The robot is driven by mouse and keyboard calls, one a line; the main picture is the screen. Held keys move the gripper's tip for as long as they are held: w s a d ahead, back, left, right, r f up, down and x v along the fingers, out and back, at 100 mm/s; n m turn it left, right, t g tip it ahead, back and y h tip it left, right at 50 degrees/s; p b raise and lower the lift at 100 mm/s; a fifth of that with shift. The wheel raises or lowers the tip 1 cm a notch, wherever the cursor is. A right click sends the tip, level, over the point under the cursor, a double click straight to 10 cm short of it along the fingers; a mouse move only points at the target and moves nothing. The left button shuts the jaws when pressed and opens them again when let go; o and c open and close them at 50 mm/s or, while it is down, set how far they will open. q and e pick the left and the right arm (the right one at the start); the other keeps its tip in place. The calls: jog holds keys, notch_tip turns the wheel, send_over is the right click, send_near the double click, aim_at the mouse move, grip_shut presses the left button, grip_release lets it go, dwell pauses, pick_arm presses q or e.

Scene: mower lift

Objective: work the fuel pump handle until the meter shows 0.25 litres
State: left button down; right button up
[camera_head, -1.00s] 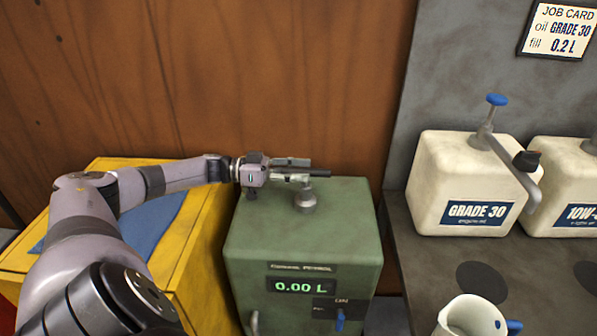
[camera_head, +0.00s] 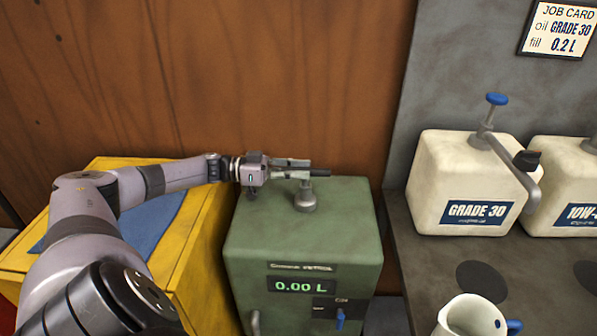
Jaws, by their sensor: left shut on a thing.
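The green fuel pump box (camera_head: 300,240) stands at centre. Its meter (camera_head: 301,286) reads 0.00 L. A grey post (camera_head: 305,199) rises from its top, with the dark pump handle (camera_head: 320,172) at its upper end. My left gripper (camera_head: 292,168) reaches in from the left above the box and is shut on the handle. The fingers hide part of the handle. A small blue-tipped lever (camera_head: 340,318) is on the box front at the lower right. My right gripper is not in the picture.
A yellow cabinet (camera_head: 190,240) with a blue cloth stands left of the box, under my left arm. A dark bench (camera_head: 420,260) at right holds a GRADE 30 jug (camera_head: 450,180), a second jug (camera_head: 570,175) and a pale pitcher (camera_head: 467,318). A wooden wall (camera_head: 280,80) stands behind.

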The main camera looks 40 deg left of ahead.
aim_at(298, 168)
pick_arm(q)
notch_tip(298, 168, up, 11)
jog(key=p, duration=0.8)
jog(key=shift+f, duration=0.1)
jog(key=shift+w, duration=0.1)
jog(key=shift+a, duration=0.1)
jog(key=c, duration=1.9)
grip_release()
jog(key=o, duration=0.4)
jog(key=shift+f, duration=0.1)
